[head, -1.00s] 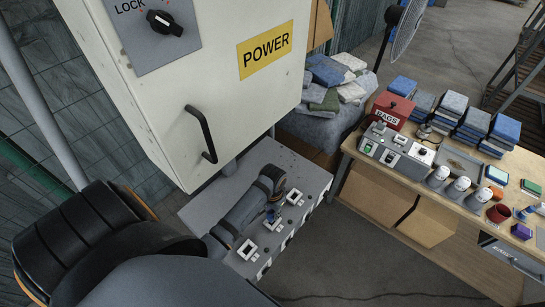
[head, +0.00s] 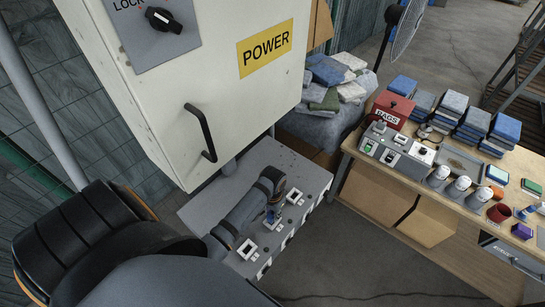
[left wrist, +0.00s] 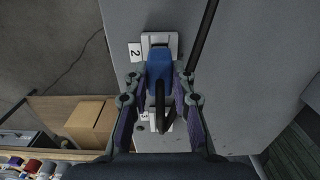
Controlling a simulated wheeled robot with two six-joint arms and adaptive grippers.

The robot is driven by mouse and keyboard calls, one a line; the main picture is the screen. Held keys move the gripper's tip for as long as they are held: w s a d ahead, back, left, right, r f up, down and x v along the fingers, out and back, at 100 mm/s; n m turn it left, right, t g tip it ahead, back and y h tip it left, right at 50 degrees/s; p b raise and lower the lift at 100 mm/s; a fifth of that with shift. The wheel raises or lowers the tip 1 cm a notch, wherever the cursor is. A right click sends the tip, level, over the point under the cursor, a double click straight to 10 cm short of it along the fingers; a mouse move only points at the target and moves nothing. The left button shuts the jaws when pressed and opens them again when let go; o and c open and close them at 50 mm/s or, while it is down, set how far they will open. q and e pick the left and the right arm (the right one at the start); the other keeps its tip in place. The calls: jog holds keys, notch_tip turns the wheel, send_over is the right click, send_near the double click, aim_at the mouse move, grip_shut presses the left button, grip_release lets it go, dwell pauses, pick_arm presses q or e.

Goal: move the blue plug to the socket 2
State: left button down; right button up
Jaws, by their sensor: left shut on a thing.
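The blue plug (left wrist: 160,70) is between the fingers of my left gripper (left wrist: 160,88), which is shut on it. In the head view the gripper (head: 272,214) is over the grey socket box, with a bit of the blue plug (head: 273,216) showing. In the left wrist view the plug overlaps the white plate of socket 2 (left wrist: 171,41), beside its label "2" (left wrist: 134,52). I cannot tell whether the plug is in it or just above it. A dark cable runs from the plug. My right gripper is not in view.
The grey socket box (head: 215,205) has other white sockets (head: 247,249) (head: 294,196). The POWER cabinet (head: 210,85) with its black handle (head: 202,132) stands close above and behind. A crowded wooden workbench (head: 425,180) is at right, with open floor in front.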

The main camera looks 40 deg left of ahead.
aim_at(272, 213)
pick_arm(q)
jog(key=shift+f+b, duration=0.35)
jog(key=shift+f, duration=0.35)
jog(key=c, duration=1.1)
grip_release()
jog(key=shift+o, duration=0.2)
jog(key=shift+r, duration=0.1)
notch_tip(272, 213, up, 12)
